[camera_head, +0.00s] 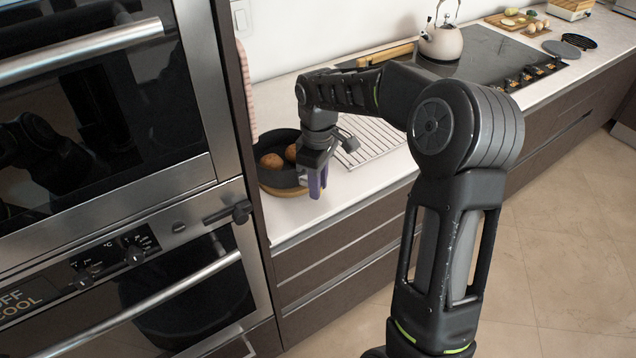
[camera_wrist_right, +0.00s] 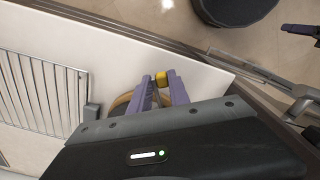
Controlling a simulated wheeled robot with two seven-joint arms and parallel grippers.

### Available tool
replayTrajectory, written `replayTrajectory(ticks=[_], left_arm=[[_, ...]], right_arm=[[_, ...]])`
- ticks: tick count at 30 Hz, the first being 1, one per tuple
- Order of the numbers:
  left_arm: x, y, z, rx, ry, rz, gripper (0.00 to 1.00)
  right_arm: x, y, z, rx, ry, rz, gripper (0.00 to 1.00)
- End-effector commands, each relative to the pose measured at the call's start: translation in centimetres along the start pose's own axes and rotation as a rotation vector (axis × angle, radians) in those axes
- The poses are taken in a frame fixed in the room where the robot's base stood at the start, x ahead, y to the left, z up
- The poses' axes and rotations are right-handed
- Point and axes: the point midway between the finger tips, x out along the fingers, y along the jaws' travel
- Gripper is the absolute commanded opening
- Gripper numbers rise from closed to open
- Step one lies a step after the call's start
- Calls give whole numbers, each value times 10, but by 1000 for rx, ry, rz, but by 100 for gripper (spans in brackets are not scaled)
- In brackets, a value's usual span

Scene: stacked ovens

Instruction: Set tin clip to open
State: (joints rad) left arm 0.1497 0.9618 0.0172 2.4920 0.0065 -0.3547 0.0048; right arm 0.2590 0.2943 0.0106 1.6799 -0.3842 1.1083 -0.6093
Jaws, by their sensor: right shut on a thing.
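The dark round tin (camera_head: 278,178) stands on a round wooden board (camera_head: 285,191) on the counter, with brown round items inside. My right gripper (camera_head: 317,186) points down at the tin's right front side. In the wrist view, its purple fingers (camera_wrist_right: 162,88) are closed around a small yellow piece (camera_wrist_right: 162,78), apparently the tin clip. In the head view the clip is hidden by the fingers. The gripper body covers most of the tin in the wrist view.
Stacked ovens (camera_head: 130,170) stand close on the left, with protruding handles. A wire rack (camera_head: 375,140) lies right of the tin. A hob with a kettle (camera_head: 441,42) is farther back. Drawers (camera_head: 340,245) front the counter; the floor at right is clear.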

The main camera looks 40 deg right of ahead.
Motion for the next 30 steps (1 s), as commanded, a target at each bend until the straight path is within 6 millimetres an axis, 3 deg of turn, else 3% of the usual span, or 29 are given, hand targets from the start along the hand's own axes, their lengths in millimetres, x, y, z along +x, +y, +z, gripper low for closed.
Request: replayTrajectory(ticks=[10,21,30], left_arm=[[1,0,0,0,0,0,36],[10,-3,-1,2,3,3,36],[9,-2,-1,3,3,4,36]], right_arm=[[0,-1,-1,19,0,0,0],[0,-15,-8,358,2,0,0],[0,-16,-9,391,1,0,0]])
